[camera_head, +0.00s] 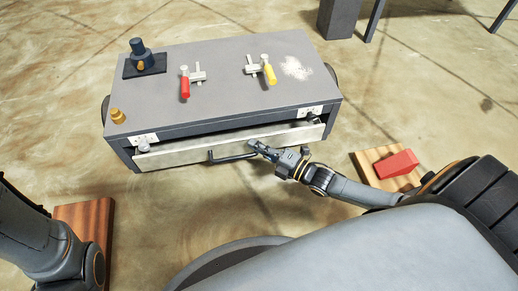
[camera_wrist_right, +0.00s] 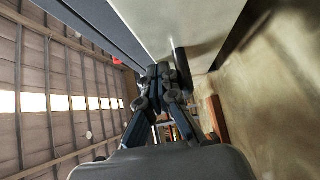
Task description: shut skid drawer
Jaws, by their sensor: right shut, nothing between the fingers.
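The skid (camera_head: 225,60) is a low grey box with a drawer in its front side. The drawer's pale front (camera_head: 190,154) stands slightly out from the skid's body, with a dark gap above it. A black bar handle (camera_head: 230,158) sits at the middle of the front. My right gripper (camera_head: 258,147) is shut and empty, its tips at the drawer front by the handle's right end. In the right wrist view the shut fingertips (camera_wrist_right: 161,72) are close to the pale front (camera_wrist_right: 160,22) and the dark handle (camera_wrist_right: 182,66); contact is unclear. My left gripper is out of view.
On the skid's top are a red-handled valve (camera_head: 185,84), a yellow-handled valve (camera_head: 268,73), a dark fitting (camera_head: 141,56) and a brass piece (camera_head: 117,116). A red wedge (camera_head: 396,164) lies on a wooden board (camera_head: 373,156) at right. Floor before the drawer is clear.

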